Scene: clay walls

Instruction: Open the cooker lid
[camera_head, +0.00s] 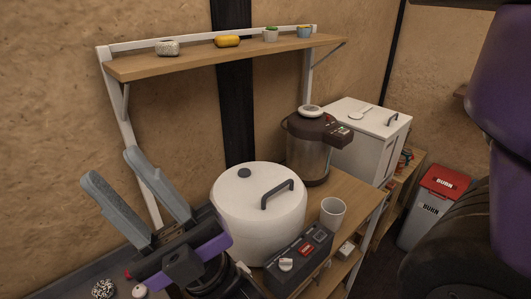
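A large white round cooker (243,229) stands on the wooden table. Its rounded white lid (252,178) is closed, with a dark grey handle (277,194) and a dark round vent on top. A dark control panel with a red display and a pale knob (286,264) is at its front right base. My gripper (112,168) is at the left of the cooker, its two grey fingers spread apart and pointing up and left. It is open, holds nothing and is apart from the handle. The gripper's body hides part of the cooker's lower left side.
A white cup (332,214) stands close to the cooker's right. A brown and steel hot-water dispenser (312,150) and a white chest with a handle (364,140) are behind. A wooden wall shelf (220,56) with small items hangs above. A red-lidded bin (432,205) stands right.

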